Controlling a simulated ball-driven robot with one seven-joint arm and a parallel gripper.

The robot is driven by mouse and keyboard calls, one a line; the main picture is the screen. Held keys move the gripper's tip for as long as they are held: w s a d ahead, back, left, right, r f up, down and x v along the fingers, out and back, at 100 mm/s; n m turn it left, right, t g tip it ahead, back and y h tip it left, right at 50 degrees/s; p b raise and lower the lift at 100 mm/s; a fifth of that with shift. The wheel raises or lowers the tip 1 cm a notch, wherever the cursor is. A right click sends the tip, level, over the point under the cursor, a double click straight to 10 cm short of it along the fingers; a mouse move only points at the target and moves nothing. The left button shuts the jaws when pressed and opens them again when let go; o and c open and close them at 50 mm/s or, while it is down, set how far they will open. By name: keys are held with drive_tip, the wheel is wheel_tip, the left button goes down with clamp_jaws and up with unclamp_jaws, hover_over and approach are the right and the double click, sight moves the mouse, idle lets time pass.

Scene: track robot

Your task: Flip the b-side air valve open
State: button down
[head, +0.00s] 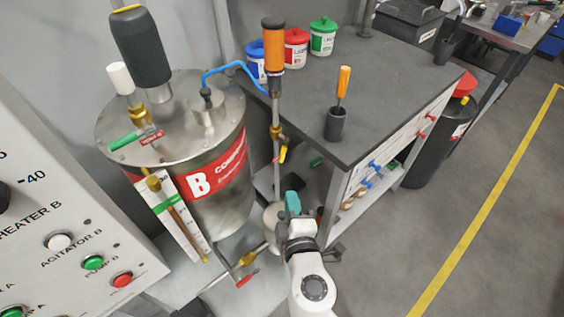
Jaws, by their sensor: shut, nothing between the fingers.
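The B-side tank (205,130) is a steel drum with a red "B" label, standing at left centre. To its right a vertical pipe (276,105) with an orange cylinder near its top carries a brass valve with a yellow lever (283,155). The lever hangs down at a slant. I cannot read a label that names it as the air valve. My white arm rises from the bottom, and my gripper (292,206), with a teal part at its end, is below the yellow lever and apart from it in the picture. It is shut and empty; its fingertips are hard to make out.
A red-handled valve (245,281) sits low on piping left of my arm. A green lever (122,141) is on the tank lid. A control panel (60,220) fills the left edge. A dark workbench (390,80) stands right of the pipe. Open floor lies at right.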

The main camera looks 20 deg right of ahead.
sight(283, 157)
drive_tip(key=x, duration=1.3)
drive_tip(key=shift+d+p, duration=0.1)
drive_tip(key=shift+p, duration=0.25)
drive_tip(key=d+f+n+t+b, duration=0.1)
drive_tip(key=b, duration=0.6)
drive_tip(key=shift+w+n+h+b, duration=0.15)
drive_tip(key=shift+n+h+b, duration=0.15)
drive_tip(key=shift+d+r, duration=0.1)
drive_tip(key=shift+r, duration=0.05)
